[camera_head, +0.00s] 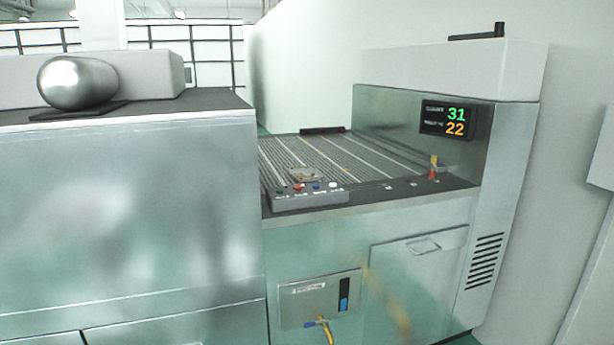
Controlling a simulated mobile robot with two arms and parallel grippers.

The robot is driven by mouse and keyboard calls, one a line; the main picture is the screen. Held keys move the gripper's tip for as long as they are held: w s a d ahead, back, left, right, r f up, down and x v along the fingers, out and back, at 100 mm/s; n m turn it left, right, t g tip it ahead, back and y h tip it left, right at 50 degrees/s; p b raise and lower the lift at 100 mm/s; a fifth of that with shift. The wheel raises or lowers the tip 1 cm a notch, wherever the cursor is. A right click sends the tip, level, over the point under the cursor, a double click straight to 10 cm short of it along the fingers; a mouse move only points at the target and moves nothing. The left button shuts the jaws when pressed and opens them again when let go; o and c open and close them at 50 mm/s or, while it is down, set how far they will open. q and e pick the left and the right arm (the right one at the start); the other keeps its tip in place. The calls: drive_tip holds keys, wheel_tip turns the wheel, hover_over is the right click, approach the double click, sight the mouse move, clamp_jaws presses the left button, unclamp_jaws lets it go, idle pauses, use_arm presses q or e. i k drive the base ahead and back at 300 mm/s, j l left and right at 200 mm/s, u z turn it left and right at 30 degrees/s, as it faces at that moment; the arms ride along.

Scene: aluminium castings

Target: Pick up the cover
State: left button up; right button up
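Neither of my grippers is in the head view. A small flat grey-brown part (305,174) lies on the slatted bed, just behind the button box; it may be the cover, but it is too small to tell. A shiny rounded metal object (77,82) sits on a dark pad on top of the left cabinet. I cannot tell whether it is a casting.
The slatted bed (350,157) belongs to a machine with a display (448,119) reading 31 and 22. A button box (308,197) stands on its front edge, and a small red-yellow item (433,167) at right. A tall metal cabinet (130,215) fills the left.

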sight(299, 174)
drive_tip(key=i+l, duration=0.25)
drive_tip(key=l, duration=0.2)
drive_tip(key=i+l, duration=0.25)
drive_tip(key=l, duration=0.15)
drive_tip(key=i+l, duration=0.25)
drive_tip(key=l, duration=0.2)
drive_tip(key=u, duration=0.05)
